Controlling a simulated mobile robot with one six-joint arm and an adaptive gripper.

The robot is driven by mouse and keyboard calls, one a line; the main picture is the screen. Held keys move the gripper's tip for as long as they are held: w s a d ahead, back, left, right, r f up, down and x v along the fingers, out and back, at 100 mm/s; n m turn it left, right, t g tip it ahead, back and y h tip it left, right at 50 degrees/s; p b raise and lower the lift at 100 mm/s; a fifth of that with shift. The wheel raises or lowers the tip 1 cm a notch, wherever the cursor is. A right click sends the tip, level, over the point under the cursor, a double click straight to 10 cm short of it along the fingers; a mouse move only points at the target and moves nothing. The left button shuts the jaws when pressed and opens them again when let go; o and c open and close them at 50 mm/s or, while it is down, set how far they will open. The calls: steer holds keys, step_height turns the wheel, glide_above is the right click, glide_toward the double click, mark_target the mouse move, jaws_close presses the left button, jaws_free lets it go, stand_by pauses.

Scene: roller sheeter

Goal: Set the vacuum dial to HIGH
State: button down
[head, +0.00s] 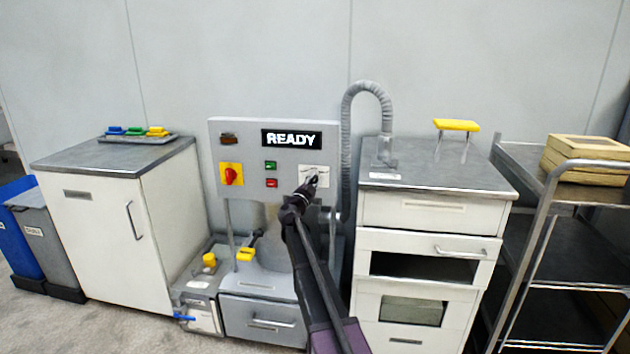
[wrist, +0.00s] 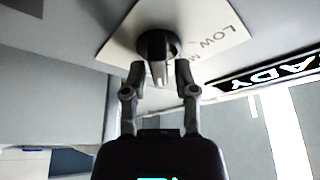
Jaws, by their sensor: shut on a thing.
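The vacuum dial (wrist: 158,47) is a dark round knob with a lighter grip bar, on a pale label plate (wrist: 115,40) in the wrist view. The word LOW and part of another word starting with M show beside it; HIGH is not visible. In the head view the plate (head: 322,171) is at the right of the grey control panel (head: 222,140), and my arm partly hides the dial. My gripper (wrist: 160,75) is at the dial, with one finger on each side of the bar, shut on it. Exactly where the dial points is hard to tell.
A grey hose (head: 347,130) rises right of the panel, beside a drawer cabinet (head: 430,215).

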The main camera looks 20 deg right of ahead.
steer(key=shift+w+f, duration=0.1)
steer(key=c, duration=0.7)
jaws_free()
steer(key=shift+o, duration=0.2)
steer(key=shift+w+f, duration=0.15)
steer(key=shift+n, duration=0.4)
